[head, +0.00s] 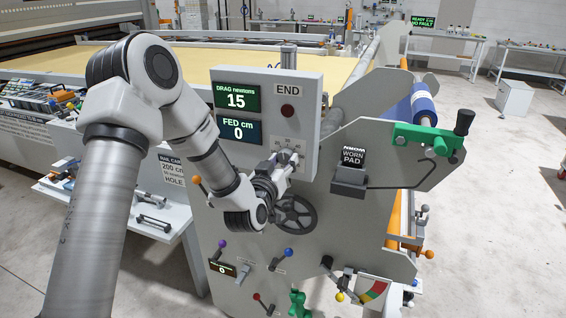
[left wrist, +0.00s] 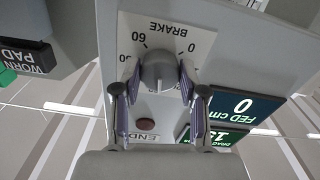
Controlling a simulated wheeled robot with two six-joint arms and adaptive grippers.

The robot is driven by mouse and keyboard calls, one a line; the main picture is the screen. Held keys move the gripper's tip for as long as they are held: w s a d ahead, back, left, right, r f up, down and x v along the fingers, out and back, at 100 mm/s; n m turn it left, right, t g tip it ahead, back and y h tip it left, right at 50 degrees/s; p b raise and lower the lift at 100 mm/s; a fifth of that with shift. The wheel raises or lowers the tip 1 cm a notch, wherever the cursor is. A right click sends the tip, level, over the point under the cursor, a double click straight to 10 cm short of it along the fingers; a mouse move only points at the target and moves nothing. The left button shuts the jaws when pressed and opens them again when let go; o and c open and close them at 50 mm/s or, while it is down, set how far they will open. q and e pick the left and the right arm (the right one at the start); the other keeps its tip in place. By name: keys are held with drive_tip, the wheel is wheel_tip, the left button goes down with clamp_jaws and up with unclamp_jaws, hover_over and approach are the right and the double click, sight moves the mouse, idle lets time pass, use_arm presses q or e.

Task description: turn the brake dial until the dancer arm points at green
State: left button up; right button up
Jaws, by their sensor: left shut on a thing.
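The brake dial (left wrist: 158,72) is a grey knob on a white plate marked BRAKE, with 0 and 60 on its scale, in the left wrist view. My left gripper (left wrist: 157,88) is shut on it, one finger on each side. In the head view the left gripper (head: 291,162) is at the panel's lower edge and mostly hides the dial. A coloured gauge (head: 373,291) with red and green parts is low on the machine. A rod with a yellow ball (head: 340,297) is beside it; I cannot tell which colour the dancer arm points at. My right gripper is out of view.
The grey control panel (head: 308,120) has a drag display (head: 237,97) reading 15, a fed display (head: 240,131) reading 0 and a red END button (head: 287,110). A dark handwheel (head: 296,214) is just below my gripper. A green crank (head: 430,139) is to the right.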

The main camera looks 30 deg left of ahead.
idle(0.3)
use_arm(q)
drive_tip(key=o, duration=1.1)
drive_tip(key=shift+o, duration=0.2)
drive_tip(key=v, duration=0.7)
drive_tip(key=shift+s, duration=0.2)
drive_tip(key=shift+d, duration=0.1)
